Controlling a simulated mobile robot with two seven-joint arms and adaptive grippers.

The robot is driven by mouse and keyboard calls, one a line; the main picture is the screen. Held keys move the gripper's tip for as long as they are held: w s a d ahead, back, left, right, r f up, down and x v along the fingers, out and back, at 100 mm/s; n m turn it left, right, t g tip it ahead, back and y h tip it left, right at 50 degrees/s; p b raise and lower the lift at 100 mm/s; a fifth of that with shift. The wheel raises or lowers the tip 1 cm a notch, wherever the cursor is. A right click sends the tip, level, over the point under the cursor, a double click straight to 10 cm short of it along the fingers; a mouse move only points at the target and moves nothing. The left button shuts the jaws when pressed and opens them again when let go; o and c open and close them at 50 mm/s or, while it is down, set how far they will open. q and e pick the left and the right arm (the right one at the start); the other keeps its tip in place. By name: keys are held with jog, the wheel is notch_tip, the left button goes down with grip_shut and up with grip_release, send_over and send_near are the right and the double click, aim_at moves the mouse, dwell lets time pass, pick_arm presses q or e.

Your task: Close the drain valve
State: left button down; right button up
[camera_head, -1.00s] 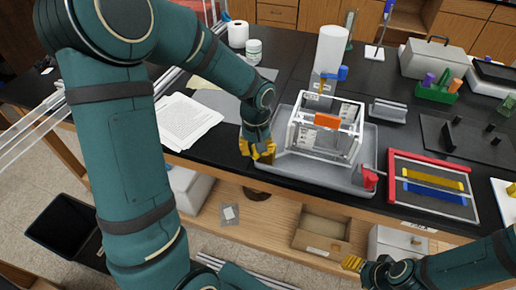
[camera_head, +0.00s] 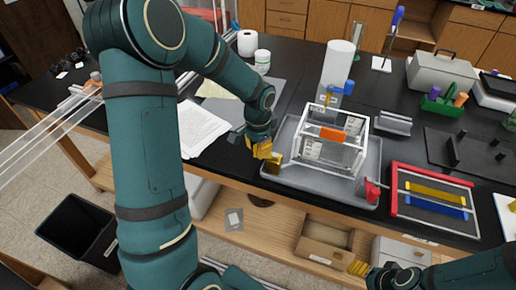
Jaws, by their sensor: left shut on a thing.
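A red fitting (camera_head: 372,191) stands at the tray's right front corner, and a blue fitting (camera_head: 348,87) sits behind the box. I cannot tell which fitting is the drain valve. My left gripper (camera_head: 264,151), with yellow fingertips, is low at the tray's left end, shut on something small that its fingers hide. My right gripper (camera_head: 358,268) is at the bottom edge, away from the tray; its jaw opening is unclear.
A red-edged frame (camera_head: 394,190) with yellow and blue bars lies right of the tray. A white cylinder (camera_head: 337,64) stands behind the box. Papers (camera_head: 200,128) lie left of my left gripper. An open drawer (camera_head: 325,245) juts out below the bench's front edge.

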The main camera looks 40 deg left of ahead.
pick_arm(q)
jog(key=shift+w+a+m+p, duration=0.15)
jog(key=shift+w+m+p, duration=0.25)
jog(key=shift+m, duration=0.7)
jog(key=shift+w, duration=0.1)
jog(key=c, duration=0.7)
grip_release()
jog(key=shift+r, duration=0.1)
notch_tip(320, 180, up, 12)
jog(key=shift+f, duration=0.1)
jog(key=shift+f, duration=0.1)
